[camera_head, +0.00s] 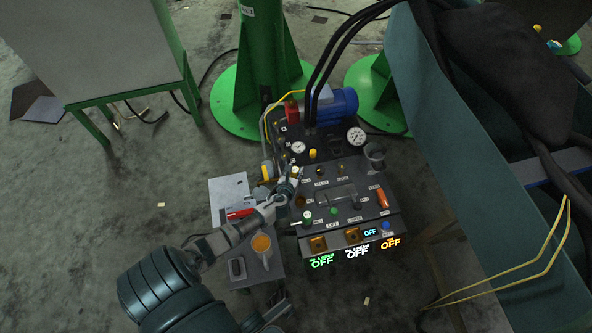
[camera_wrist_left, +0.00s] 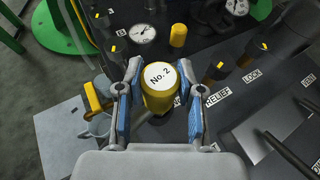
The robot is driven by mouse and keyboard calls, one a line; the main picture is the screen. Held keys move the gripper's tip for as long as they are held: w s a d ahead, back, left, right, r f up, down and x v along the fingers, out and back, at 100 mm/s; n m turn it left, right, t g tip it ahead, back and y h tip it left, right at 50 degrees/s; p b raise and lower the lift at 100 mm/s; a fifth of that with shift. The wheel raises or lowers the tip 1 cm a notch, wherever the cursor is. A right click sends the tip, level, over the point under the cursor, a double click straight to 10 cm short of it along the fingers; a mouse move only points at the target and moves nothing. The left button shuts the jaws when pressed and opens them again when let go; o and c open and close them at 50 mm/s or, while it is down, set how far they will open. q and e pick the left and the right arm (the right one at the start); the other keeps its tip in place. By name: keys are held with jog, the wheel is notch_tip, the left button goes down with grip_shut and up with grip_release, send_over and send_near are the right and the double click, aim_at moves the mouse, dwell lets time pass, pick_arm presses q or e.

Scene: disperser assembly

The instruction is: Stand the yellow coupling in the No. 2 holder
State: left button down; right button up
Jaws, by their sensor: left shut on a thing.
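My left gripper (camera_wrist_left: 160,98) is shut on the yellow coupling (camera_wrist_left: 157,104), with the blue finger pads on either side of it. The coupling is a yellow cylinder with a white top marked "No. 2", seen from above in the wrist view. In the head view my left gripper (camera_head: 289,184) is over the left side of the dark control panel (camera_head: 350,172). The coupling's lower end is hidden, so I cannot tell whether it touches the panel. The No. 2 holder cannot be made out.
A smaller yellow cylinder (camera_wrist_left: 178,36) stands behind the coupling. Gauges (camera_head: 356,135) and a blue motor (camera_head: 337,104) are at the back. Several knobs cover the panel.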

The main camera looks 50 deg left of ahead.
pick_arm(q)
jog(key=shift+f, duration=0.35)
jog(key=c, duration=0.7)
grip_release()
jog(key=shift+o, duration=0.2)
jog(key=v, duration=1.1)
jog(key=shift+s+d, duration=0.25)
jog(key=shift+s, duration=0.1)
